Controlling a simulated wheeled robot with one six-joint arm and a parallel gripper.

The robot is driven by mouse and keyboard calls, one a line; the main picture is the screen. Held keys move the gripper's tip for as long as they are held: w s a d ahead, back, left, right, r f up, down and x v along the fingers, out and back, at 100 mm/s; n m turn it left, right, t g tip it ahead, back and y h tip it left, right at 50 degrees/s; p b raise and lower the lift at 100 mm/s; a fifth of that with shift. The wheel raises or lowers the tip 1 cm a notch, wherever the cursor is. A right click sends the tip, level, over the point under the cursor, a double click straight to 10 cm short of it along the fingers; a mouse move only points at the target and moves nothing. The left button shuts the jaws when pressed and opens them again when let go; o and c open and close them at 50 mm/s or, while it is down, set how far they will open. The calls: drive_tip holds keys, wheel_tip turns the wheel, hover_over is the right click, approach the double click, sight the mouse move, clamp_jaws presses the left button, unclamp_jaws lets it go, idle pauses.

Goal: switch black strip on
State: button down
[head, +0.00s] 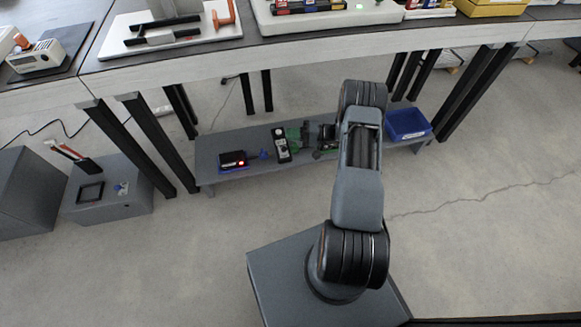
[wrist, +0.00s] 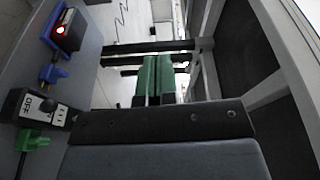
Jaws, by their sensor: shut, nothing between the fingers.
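The black strip (head: 283,146) lies on the low grey bench, left of my gripper. In the wrist view the black strip (wrist: 42,107) is at the left edge, with a white patch reading OFF and some outlets. A green plug (wrist: 31,141) sits at its near end. My gripper (wrist: 157,62) shows two green fingers side by side, shut and empty, pointing away beyond the strip and to its right. They are apart from the strip in the picture. In the head view my forearm hides part of the gripper.
A black device with a red light (head: 233,160) sits on a blue base left of the strip, with a blue plug (wrist: 53,74) between them. A blue bin (head: 407,125) stands on the bench's right end. The tall table (head: 250,48) overhangs behind, with black legs.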

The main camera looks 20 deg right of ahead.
drive_tip(key=s+d+f+m+t+h+b, duration=0.1)
drive_tip(key=d+f+m+t+h+b, duration=0.1)
drive_tip(key=f, duration=0.7)
drive_tip(key=s+d+f+m+t+h+b, duration=0.1)
drive_tip(key=s+d+f+t+b, duration=0.1)
drive_tip(key=f+t, duration=0.4)
drive_tip(key=s+d+f+m+t+h+b, duration=0.1)
drive_tip(key=d+f+t+b, duration=0.3)
drive_tip(key=f, duration=0.8)
drive_tip(key=shift+s+d+f+m+h, duration=0.2)
drive_tip(key=shift+d+m+h, duration=0.3)
drive_tip(key=shift+m+h, duration=0.3)
drive_tip(key=shift+r, duration=0.1)
